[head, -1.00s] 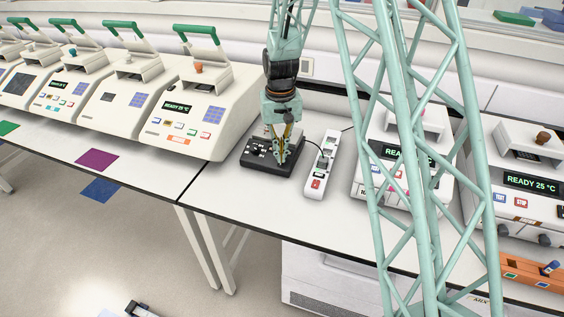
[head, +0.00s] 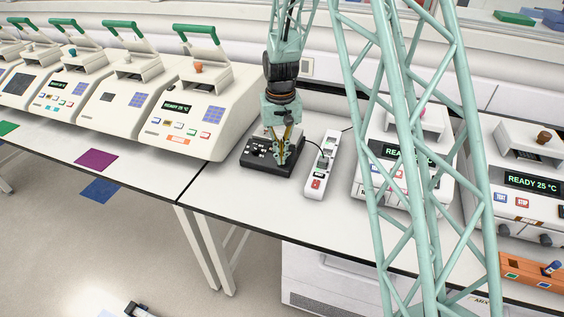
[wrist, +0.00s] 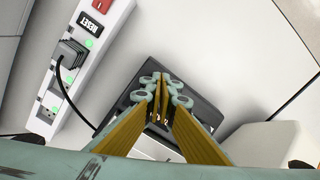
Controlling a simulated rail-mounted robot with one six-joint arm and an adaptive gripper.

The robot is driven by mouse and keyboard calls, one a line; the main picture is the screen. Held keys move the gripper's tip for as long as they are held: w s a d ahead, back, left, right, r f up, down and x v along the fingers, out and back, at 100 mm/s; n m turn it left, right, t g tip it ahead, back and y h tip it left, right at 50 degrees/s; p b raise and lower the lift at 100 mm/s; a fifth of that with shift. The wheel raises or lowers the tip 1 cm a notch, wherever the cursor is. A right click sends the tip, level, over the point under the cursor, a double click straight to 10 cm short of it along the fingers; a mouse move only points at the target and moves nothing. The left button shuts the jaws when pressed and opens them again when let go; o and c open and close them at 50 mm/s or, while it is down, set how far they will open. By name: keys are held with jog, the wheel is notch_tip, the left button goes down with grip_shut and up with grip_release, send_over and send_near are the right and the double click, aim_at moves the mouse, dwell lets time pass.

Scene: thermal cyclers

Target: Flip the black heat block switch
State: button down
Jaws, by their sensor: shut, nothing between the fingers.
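The black heat block (head: 257,160) sits on the bench left of the power strip, with small controls on its top left. In the wrist view its dark body (wrist: 193,100) lies under the fingers. My gripper (head: 281,162) is shut and empty, pointing down over the right part of the block. In the wrist view my gripper (wrist: 161,88) has its fingertips together above the block, over part of a label. The fingers hide the switch, and I cannot tell whether they touch it.
A white power strip (head: 315,185) with a red switch and a plugged-in black cord lies just right of the block. White thermal cyclers (head: 205,100) stand to the left, and more with READY displays (head: 530,182) to the right.

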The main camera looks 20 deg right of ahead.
jog(key=shift+f, duration=0.4)
dwell(0.5)
jog(key=shift+r, duration=0.1)
jog(key=shift+r+p, duration=1.3)
jog(key=shift+r, duration=2.1)
jog(key=shift+r, duration=0.1)
